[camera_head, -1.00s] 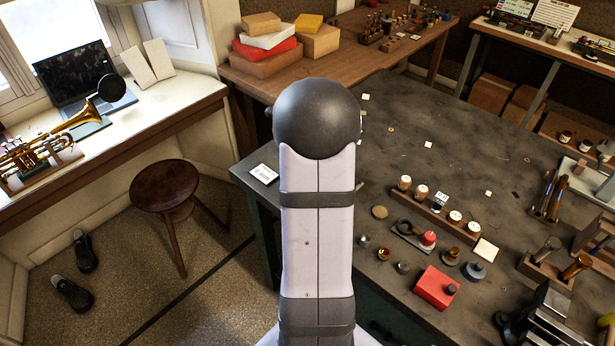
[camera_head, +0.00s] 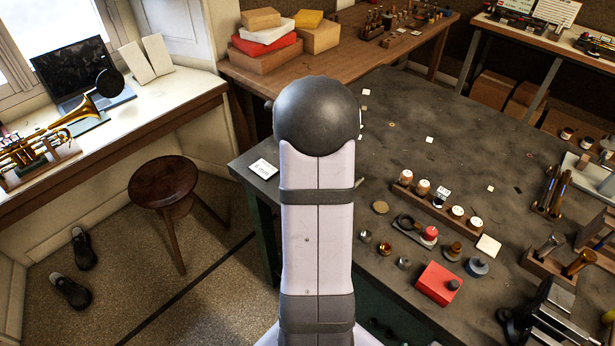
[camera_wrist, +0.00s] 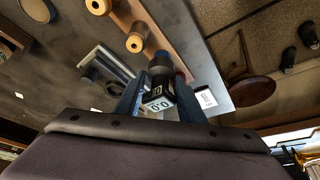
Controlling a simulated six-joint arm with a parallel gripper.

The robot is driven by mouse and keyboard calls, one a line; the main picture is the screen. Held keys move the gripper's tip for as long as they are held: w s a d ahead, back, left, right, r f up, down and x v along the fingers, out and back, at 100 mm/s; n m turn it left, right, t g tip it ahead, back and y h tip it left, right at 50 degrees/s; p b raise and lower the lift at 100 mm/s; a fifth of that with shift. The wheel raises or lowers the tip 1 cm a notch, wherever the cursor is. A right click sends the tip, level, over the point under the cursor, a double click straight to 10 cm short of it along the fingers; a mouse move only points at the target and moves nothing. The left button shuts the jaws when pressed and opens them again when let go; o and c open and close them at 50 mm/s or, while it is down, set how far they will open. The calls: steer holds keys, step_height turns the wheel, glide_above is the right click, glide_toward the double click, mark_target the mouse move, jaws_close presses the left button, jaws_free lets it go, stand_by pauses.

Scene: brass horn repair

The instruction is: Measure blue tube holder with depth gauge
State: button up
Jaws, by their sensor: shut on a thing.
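My gripper (camera_wrist: 160,98) is shut on the depth gauge (camera_wrist: 158,88), a dark body with a white digital display, held between two blue-grey fingers. The display seems to read 0.0. In the head view my own arm stands in front, and I cannot make out the gripper or held gauge. The blue tube holder cannot be identified surely. A holder with two upright tubes (camera_head: 551,190) stands at the right of the bench in the head view. A blue-grey framed piece (camera_wrist: 104,70) lies left of the gauge in the wrist view, apart from it.
A wooden rack (camera_head: 434,208) of capped cylinders stands mid-bench. A red box (camera_head: 437,284) and several small metal parts lie nearer. A white card (camera_head: 263,169) lies at the bench's left corner. The back middle of the dark bench is mostly clear. A stool (camera_head: 163,184) stands left.

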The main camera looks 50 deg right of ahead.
steer(key=shift+f, duration=0.25)
steer(key=o, duration=1.7)
steer(key=shift+r, duration=0.1)
steer(key=shift+r+p, duration=2.7)
steer(key=shift+r, duration=0.75)
